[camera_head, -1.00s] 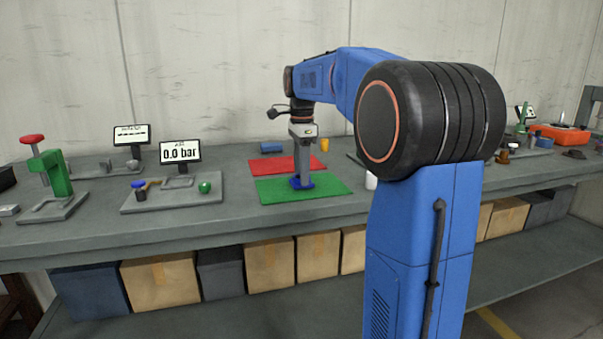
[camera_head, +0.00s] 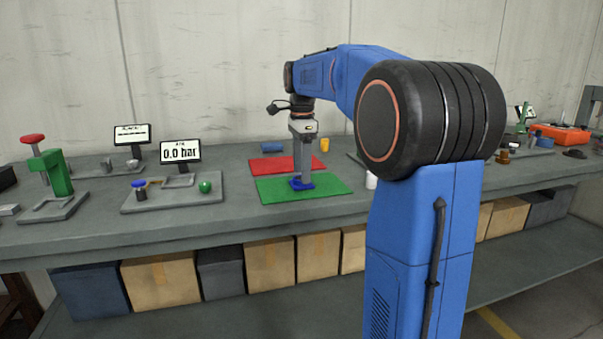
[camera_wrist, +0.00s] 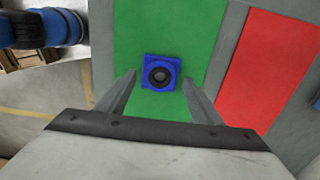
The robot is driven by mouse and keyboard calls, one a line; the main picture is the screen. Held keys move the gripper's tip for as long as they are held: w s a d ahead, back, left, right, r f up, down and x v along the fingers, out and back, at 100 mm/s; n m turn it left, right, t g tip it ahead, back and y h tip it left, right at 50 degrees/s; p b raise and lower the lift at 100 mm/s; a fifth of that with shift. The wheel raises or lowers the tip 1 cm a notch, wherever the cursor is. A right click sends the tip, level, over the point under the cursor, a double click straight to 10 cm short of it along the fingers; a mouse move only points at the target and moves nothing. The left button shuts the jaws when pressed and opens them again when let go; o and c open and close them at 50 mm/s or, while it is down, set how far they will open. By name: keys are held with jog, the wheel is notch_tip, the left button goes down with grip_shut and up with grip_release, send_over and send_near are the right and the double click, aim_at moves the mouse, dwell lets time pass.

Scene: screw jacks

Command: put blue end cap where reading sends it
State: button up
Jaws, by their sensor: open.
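The blue end cap (camera_wrist: 160,73) lies on the green mat (camera_wrist: 191,32), a square blue piece with a dark round middle. It also shows in the head view (camera_head: 301,187) at the foot of my gripper. My gripper (camera_wrist: 158,84) is open, with one finger to each side of the cap and a gap between in the wrist view. The red mat (camera_wrist: 272,62) lies beside the green one. A screen (camera_head: 181,152) on the bench reads 0.0 bar.
A station with a green ball (camera_head: 205,187) and a blue-topped part (camera_head: 139,188) stands left of the mats. A second screen (camera_head: 132,135) is behind it, too small to read. A yellow cup (camera_head: 324,145) and a blue block (camera_head: 271,147) sit behind the red mat.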

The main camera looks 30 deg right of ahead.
notch_tip(320, 180, up, 11)
jog(key=s+a+f+n+t, duration=0.1)
jog(key=s+a+f+n, duration=0.35)
jog(key=s+a, duration=0.2)
jog(key=s+a+f+n+t, duration=0.2)
jog(key=s+a+f+n, duration=0.2)
jog(key=s+f+n, duration=0.4)
jog(key=s+a+f+n+t, duration=0.1)
jog(key=s+a+f+n, duration=0.4)
jog(key=s+f, duration=1.1)
jog(key=n, duration=0.3)
jog(key=shift+s+a+f+n+t, duration=0.3)
jog(key=shift+s+f+n+t, duration=0.05)
jog(key=shift+f+t, duration=0.05)
